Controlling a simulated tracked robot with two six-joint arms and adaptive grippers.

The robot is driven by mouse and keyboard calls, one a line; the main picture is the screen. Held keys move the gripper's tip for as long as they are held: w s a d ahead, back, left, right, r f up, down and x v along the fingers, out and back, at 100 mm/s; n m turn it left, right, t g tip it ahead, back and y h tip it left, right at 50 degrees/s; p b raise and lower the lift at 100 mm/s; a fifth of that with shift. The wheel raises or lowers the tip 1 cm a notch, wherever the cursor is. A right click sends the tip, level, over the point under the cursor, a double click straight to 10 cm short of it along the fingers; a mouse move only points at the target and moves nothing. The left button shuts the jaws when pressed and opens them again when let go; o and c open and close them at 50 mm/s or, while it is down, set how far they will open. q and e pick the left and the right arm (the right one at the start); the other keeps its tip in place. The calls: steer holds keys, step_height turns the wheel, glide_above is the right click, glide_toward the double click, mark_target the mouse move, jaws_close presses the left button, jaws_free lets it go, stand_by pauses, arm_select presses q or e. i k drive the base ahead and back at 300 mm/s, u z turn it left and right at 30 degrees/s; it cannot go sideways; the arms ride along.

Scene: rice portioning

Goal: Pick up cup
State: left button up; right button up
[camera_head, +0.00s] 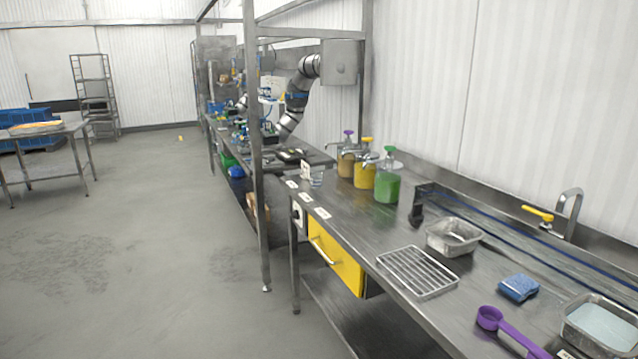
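A purple measuring cup (489,318) with a long handle lies on the steel counter (380,235) at the lower right. Its handle runs toward the bottom edge of the picture. A small clear, cup-like item (316,177) stands on the counter near the pump bottles; it is too small to tell what it is. Neither of my grippers shows in the head view.
A wire rack (417,272), a metal pan (454,237), a blue sponge (518,288) and a pan of pale liquid (601,326) are near the purple cup. Pump bottles (387,185) stand farther back. A yellow drawer (335,258) is under the counter. The left floor is open.

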mark_target(316, 177)
steer(key=z, duration=0.05)
steer(key=k, duration=1.1)
steer(key=u, duration=0.6)
steer(key=i, duration=1.3)
steer(key=u, duration=0.55)
steer(key=i, duration=2.65)
steer(key=z, duration=1.35)
steer(key=i, duration=1.15)
steer(key=z, duration=0.7)
